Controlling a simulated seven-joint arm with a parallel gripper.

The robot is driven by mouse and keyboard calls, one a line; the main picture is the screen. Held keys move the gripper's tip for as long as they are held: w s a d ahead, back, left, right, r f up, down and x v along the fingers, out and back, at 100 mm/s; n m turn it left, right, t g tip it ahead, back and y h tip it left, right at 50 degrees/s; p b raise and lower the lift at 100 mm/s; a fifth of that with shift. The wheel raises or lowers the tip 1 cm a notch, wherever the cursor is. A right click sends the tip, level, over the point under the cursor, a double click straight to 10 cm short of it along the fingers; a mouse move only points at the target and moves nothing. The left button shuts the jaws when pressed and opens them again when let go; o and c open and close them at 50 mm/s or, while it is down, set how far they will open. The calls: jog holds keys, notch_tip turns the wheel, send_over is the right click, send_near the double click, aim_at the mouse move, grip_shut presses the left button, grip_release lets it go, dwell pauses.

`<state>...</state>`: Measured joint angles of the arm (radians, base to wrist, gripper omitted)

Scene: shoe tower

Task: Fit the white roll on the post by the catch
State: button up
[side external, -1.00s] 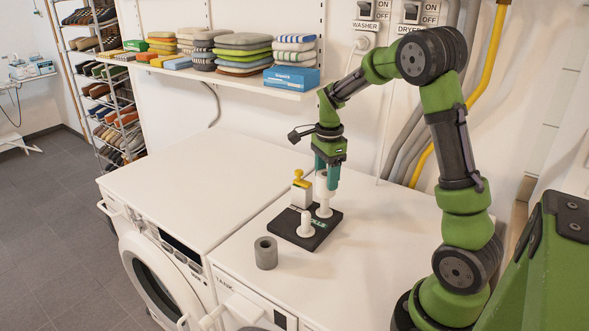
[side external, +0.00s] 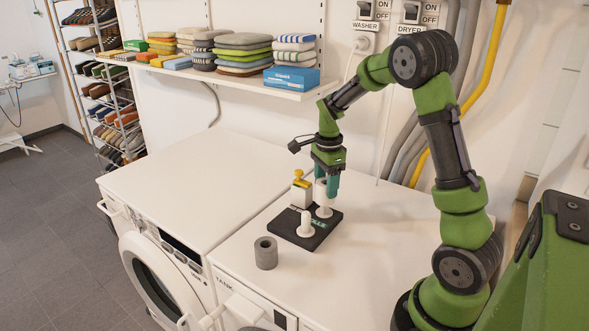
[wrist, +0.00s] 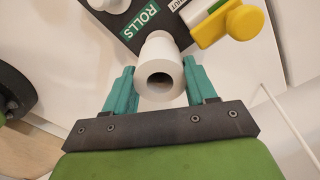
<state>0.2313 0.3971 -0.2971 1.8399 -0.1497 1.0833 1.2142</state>
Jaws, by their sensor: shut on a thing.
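The white roll (side external: 320,191) is upright between the teal fingers of my gripper (side external: 327,186), which is shut on it. In the wrist view the roll (wrist: 160,88) shows its open end with a dark hole, a finger on each side. The roll is in line with the white post by the catch (side external: 324,210), whose lower part and wide foot show below it. I cannot tell how far the post is inside the roll. The catch (side external: 300,192), a pale block with a yellow knob, stands just left of the roll; its knob also shows in the wrist view (wrist: 242,25).
The dark base board (side external: 290,232), lettered ROLLS, lies on the white machine top. A second, bare white post (side external: 305,226) stands at its front. The left machine top (side external: 200,185) is clear.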

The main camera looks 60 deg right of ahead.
aim_at(325, 194)
jog(key=shift+f, duration=1.9)
jog(key=o, duration=1.3)
jog(key=shift+c, duration=0.2)
jog(key=shift+w+r, duration=0.15)
jog(key=shift+r, duration=0.4)
notch_tip(325, 194, up, 16)
jog(key=shift+s+f, duration=0.15)
jog(key=shift+s, duration=0.05)
